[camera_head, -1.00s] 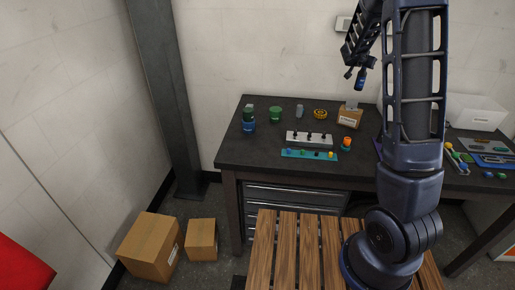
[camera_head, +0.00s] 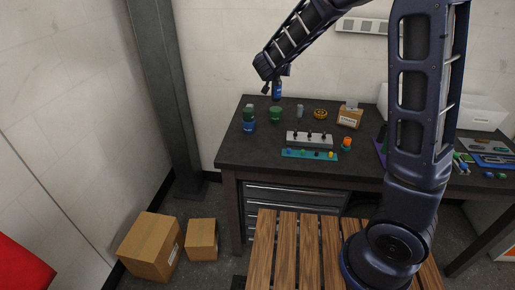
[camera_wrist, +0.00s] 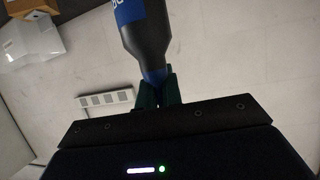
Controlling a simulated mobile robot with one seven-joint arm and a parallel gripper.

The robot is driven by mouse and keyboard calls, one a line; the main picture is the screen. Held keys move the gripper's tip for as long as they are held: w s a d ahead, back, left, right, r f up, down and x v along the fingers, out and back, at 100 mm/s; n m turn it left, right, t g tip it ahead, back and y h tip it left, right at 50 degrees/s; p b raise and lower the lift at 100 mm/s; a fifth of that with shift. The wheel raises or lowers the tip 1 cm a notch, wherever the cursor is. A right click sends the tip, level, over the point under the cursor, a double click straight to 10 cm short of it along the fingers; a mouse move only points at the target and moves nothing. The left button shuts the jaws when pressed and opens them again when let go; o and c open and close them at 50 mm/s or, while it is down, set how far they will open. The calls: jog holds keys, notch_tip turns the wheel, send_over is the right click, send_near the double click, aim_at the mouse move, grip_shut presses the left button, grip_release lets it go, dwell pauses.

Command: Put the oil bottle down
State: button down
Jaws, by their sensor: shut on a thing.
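The oil bottle (camera_head: 277,90) is dark with a blue label and hangs upright from my gripper (camera_head: 277,76), above the back of the dark workbench (camera_head: 240,152). In the wrist view the bottle (camera_wrist: 147,35) shows large, and my gripper (camera_wrist: 158,88) is shut on its blue neck. In the head view the fingertips are small and partly hidden by the wrist. The bottle appears clear of the bench top.
A blue jar (camera_head: 248,126), a green jar (camera_head: 275,113), a small grey bottle (camera_head: 300,110), a yellow ring-shaped item (camera_head: 320,113) and a cardboard box (camera_head: 349,117) stand on the bench. A grey block with black knobs (camera_head: 309,139) lies nearer the front.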

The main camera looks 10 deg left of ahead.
jog(key=s+a+n+y, duration=0.2)
jog(key=s+a, duration=0.5)
jog(key=s, duration=0.1)
notch_tip(320, 180, down, 20)
jog(key=shift+r, duration=0.2)
dwell(0.3)
jog(key=c, duration=2)
grip_release()
jog(key=shift+f, duration=0.15)
jog(key=o, duration=0.4)
jog(key=shift+o, duration=0.2)
